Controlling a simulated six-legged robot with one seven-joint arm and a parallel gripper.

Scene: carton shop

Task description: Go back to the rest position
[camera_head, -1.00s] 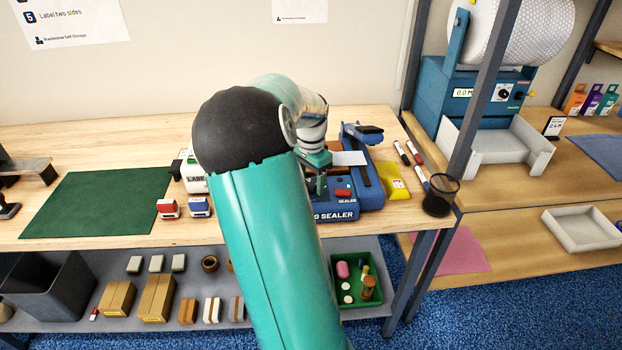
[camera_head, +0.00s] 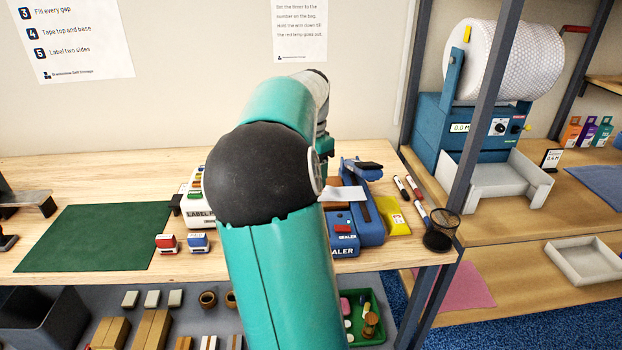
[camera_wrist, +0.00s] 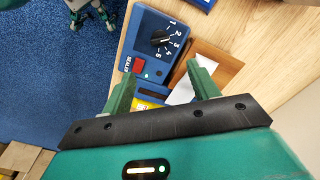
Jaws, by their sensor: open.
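My gripper (camera_wrist: 160,92) shows in the wrist view with its two green fingers apart and nothing between them. It is above the blue sealer (camera_wrist: 158,45), which has a numbered dial, a red switch and a small green light. In the head view the sealer (camera_head: 368,225) stands on the wooden bench, partly hidden by my arm. A white sheet or bag (camera_head: 345,195) lies across the sealer; it also shows in the wrist view (camera_wrist: 182,92). My arm hides most of my gripper in the head view.
A label printer (camera_head: 196,210), two stamps (camera_head: 166,243) and a green mat (camera_head: 95,238) are left of my arm. Pens (camera_head: 413,188), a yellow packet (camera_head: 392,215) and a mesh cup (camera_head: 440,232) are right of the sealer. A grey shelf post (camera_head: 478,120) stands further right.

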